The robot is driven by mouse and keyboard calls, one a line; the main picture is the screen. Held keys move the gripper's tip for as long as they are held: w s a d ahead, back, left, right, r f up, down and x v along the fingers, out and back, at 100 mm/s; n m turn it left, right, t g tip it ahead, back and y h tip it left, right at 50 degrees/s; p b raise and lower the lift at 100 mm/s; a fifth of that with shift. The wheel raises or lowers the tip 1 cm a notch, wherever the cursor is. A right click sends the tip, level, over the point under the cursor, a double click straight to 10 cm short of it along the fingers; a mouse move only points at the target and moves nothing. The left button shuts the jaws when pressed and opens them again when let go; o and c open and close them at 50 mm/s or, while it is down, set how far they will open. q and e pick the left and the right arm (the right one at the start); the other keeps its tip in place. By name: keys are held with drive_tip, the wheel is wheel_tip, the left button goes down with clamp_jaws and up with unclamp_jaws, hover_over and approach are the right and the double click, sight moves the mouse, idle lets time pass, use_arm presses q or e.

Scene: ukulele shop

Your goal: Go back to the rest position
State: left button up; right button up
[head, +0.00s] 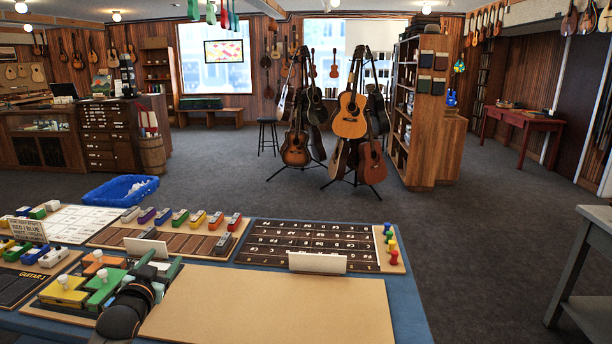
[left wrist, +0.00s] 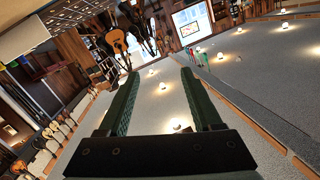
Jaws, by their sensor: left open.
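My left gripper (head: 161,264) is low on the left in the head view, over the near side of the work table (head: 408,318), beside the bare tan board (head: 262,308). In the left wrist view, the two dark green fingers of the left gripper (left wrist: 158,82) stand wide apart. Nothing is between them. That camera sees the shop tilted, with guitars, a window and ceiling lights. My right gripper is in neither view.
Left of my gripper are yellow, green and orange blocks with knobs (head: 64,291). Behind are a row of coloured pieces (head: 181,217), a lettered dark board (head: 310,240) with coloured pegs, and a blue bin (head: 122,190). Guitar stands (head: 352,182) are beyond the table, on open floor.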

use_arm(q)
drive_tip(key=s+d+f+g+h, duration=0.15)
drive_tip(key=s+d+f, duration=0.25)
drive_tip(key=s+f, duration=0.45)
drive_tip(key=s+d+f+g+h, duration=0.15)
drive_tip(key=s+d+f, duration=0.4)
drive_tip(key=f, duration=0.55)
drive_tip(key=s+d+f+g, duration=0.1)
drive_tip(key=s+d+f, duration=0.1)
drive_tip(key=s, duration=0.6)
drive_tip(key=s+d+f+g, duration=0.2)
drive_tip(key=s+f, duration=0.3)
drive_tip(key=s, duration=0.3)
drive_tip(key=s+d+f+g, duration=0.1)
drive_tip(key=s+d+f, duration=0.3)
drive_tip(key=s, duration=0.5)
drive_tip(key=shift+g+h, duration=0.3)
drive_tip(key=shift+h, duration=0.1)
drive_tip(key=shift+s+f, duration=0.1)
